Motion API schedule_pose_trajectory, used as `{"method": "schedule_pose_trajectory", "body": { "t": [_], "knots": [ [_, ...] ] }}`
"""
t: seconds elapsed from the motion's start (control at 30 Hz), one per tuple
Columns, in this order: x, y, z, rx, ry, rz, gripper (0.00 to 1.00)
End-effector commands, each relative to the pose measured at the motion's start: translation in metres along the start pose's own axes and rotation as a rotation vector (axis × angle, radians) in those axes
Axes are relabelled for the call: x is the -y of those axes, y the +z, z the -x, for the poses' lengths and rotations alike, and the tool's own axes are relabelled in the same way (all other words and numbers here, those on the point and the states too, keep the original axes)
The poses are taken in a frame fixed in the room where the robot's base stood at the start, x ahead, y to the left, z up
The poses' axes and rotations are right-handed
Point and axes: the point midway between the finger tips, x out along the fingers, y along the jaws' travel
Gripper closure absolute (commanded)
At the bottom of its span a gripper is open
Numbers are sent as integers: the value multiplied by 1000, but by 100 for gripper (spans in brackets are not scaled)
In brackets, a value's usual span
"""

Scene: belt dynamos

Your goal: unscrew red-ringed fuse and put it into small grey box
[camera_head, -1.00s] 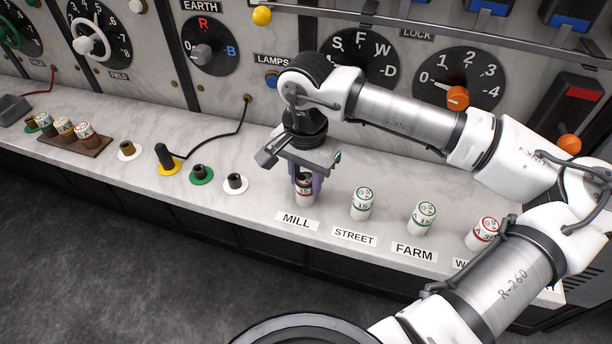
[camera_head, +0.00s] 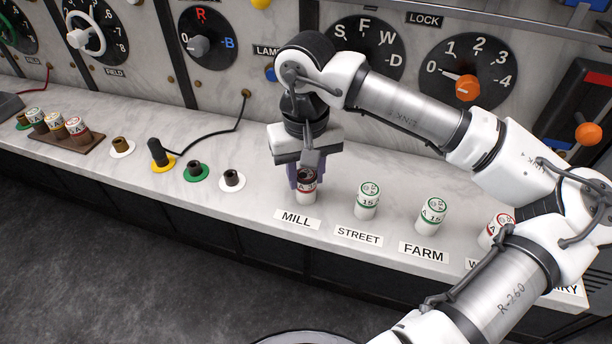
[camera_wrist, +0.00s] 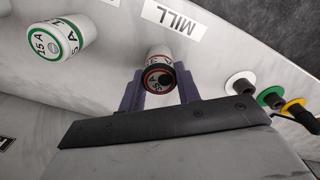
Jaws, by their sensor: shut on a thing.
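The red-ringed fuse (camera_head: 306,197), a white cylinder with a dark top, stands upright behind the MILL label. My gripper (camera_head: 306,180) points down over it and is shut on its upper part. In the wrist view the fuse (camera_wrist: 158,72) shows its red ring and dark end between the two purple fingers of my gripper (camera_wrist: 160,88). The fuse's base and socket are mostly hidden. A small grey box (camera_head: 10,105) is partly in view at the far left edge; its inside cannot be seen.
Green-ringed fuses stand at STREET (camera_head: 367,201) and FARM (camera_head: 431,216); another red-ringed fuse (camera_head: 497,230) is partly behind my arm. Left along the shelf are a white-ringed socket (camera_head: 232,181), a green one (camera_head: 195,172), a black plug with cable (camera_head: 159,154) and a brown fuse rack (camera_head: 85,145).

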Motion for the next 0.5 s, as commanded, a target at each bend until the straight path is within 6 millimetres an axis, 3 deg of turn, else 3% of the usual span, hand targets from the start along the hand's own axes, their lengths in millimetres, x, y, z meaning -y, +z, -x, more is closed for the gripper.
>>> {"method": "schedule_pose_trajectory", "body": {
  "t": [0.5],
  "knots": [
    [1,0,-2,-1,-1,443,100]
  ]
}}
